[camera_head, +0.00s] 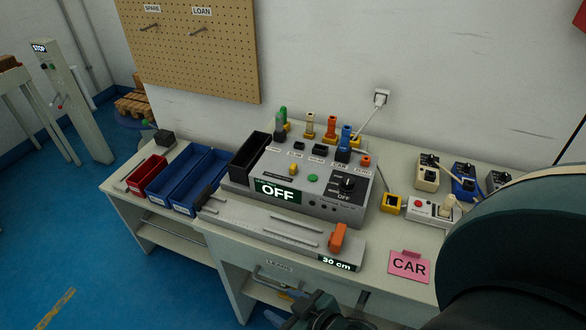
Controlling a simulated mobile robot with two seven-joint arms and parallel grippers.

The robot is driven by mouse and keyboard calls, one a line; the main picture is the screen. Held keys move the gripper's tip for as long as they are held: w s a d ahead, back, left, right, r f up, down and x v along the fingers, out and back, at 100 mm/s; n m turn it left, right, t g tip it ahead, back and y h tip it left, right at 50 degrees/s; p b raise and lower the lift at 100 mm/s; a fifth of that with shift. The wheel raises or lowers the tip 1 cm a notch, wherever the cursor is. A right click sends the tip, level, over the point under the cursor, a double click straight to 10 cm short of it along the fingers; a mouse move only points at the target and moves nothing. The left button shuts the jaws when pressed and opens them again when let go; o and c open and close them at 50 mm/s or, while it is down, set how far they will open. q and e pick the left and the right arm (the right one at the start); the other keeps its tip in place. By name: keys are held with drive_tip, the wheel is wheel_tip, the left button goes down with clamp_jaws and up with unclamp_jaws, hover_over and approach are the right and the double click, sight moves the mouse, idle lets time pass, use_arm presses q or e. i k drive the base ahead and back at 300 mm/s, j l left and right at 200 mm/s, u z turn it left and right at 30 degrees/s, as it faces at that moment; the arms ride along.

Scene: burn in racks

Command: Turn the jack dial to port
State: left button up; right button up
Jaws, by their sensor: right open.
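A grey tester box (250,176) stands on the bench. Its lit display (277,191) reads OFF. A black rotary dial (347,184), which looks like the jack dial, sits at the right of its sloping front panel. The word OFF is printed below the dial; its other marks and pointer direction are too small to read. My right gripper (318,312) is at the bottom edge, partly cut off, below and in front of the bench. It is open and well apart from the dial. My left gripper is not in view.
Coloured plugs (310,125) stand upright behind the tester box. A length gauge with an orange block (338,238) and a 30 cm display lies in front. A pink CAR card (409,266) and a red-buttoned box (432,212) are at right. Blue bins (200,180) stand left.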

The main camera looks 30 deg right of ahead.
sight(347, 184)
drive_tip(key=z, duration=1.4)
drive_tip(key=l+u, duration=0.2)
drive_tip(key=u, duration=0.15)
